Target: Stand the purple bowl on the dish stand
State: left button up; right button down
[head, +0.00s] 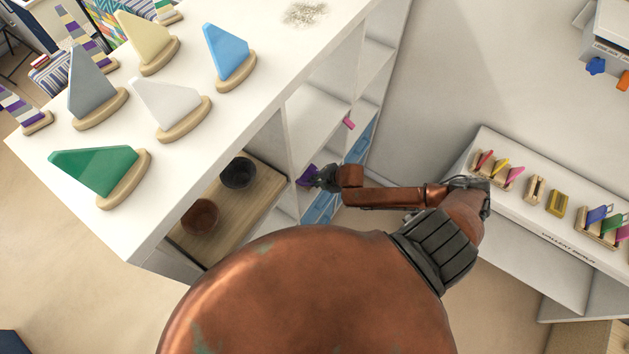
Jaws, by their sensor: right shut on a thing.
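The purple bowl (306,177) is small in the head view, at the open side of the white shelf unit. My right gripper (317,178) is shut on it, and the dark fingers cover part of it. I cannot tell whether the bowl touches the shelf. My left gripper is not in view. I cannot make out for certain which thing is the dish stand.
A dark bowl (238,173) and a brown bowl (201,217) sit on a wooden board (262,190) in the shelf unit. Coloured panels on wooden bases stand on the white top (262,100). The right-hand bench (515,201) bears small wooden racks and a yellow block (557,204).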

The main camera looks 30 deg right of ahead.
jog(key=shift+s+f, duration=0.1)
jog(key=shift+f, duration=0.1)
dwell(0.6)
jog(key=c, duration=2)
grip_release()
jog(key=shift+r, duration=0.1)
jog(key=p+v, duration=0.1)
jog(key=v, duration=0.3)
jog(key=w+p+v, duration=0.1)
jog(key=p+v, duration=0.1)
jog(key=v, duration=0.3)
jog(key=r+p+v, duration=0.1)
jog(key=v, duration=0.4)
jog(key=shift+w+a+r, duration=0.2)
jog(key=shift+a, duration=0.1)
